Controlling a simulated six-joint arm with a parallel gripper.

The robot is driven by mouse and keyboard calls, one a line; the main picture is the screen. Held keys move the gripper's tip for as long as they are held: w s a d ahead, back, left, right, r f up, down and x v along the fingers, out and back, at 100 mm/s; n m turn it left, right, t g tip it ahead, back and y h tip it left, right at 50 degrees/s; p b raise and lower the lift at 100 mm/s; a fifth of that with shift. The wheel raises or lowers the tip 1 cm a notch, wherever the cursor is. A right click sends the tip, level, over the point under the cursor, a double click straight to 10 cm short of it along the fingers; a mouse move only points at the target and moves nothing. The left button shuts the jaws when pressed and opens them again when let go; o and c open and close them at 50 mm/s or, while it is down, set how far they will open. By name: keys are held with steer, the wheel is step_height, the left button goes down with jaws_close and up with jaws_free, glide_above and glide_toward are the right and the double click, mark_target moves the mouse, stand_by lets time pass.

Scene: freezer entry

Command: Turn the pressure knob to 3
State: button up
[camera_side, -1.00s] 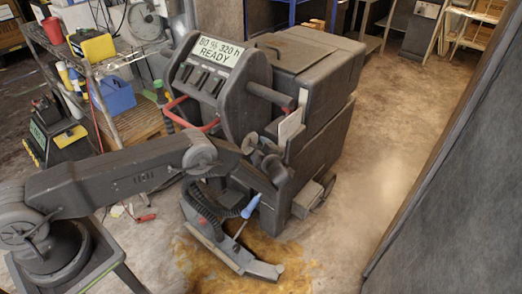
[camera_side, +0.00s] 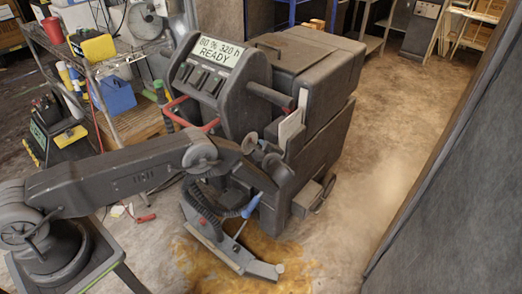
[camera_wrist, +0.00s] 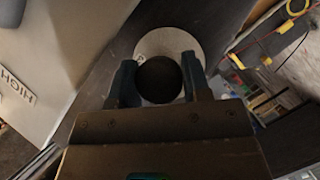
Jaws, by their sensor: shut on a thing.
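The pressure knob (camera_wrist: 160,80) is a dark round knob in front of a pale disc (camera_wrist: 178,42) in the wrist view. Any numbers on the disc are too small or hidden to read. My gripper (camera_wrist: 157,77) has one finger on each side of the knob and is shut on it. In the side view, my arm reaches to the near side of a dark floor machine (camera_side: 325,75). There the knob and fingertips cannot be made out.
A pale panel (camera_wrist: 35,60) marked "HIGH" fills the left of the wrist view. A squeegee bar (camera_side: 230,255) lies low at the machine's front, over a brownish wet patch (camera_side: 205,275). A cluttered shelf (camera_side: 135,55) stands at left. The floor at right is clear.

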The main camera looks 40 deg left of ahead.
stand_by(0.3)
steer(key=o, duration=0.9)
steer(key=shift+d, duration=0.1)
steer(key=v, duration=1.3)
steer(key=shift+d+r, duration=0.3)
steer(key=shift+r, duration=0.1)
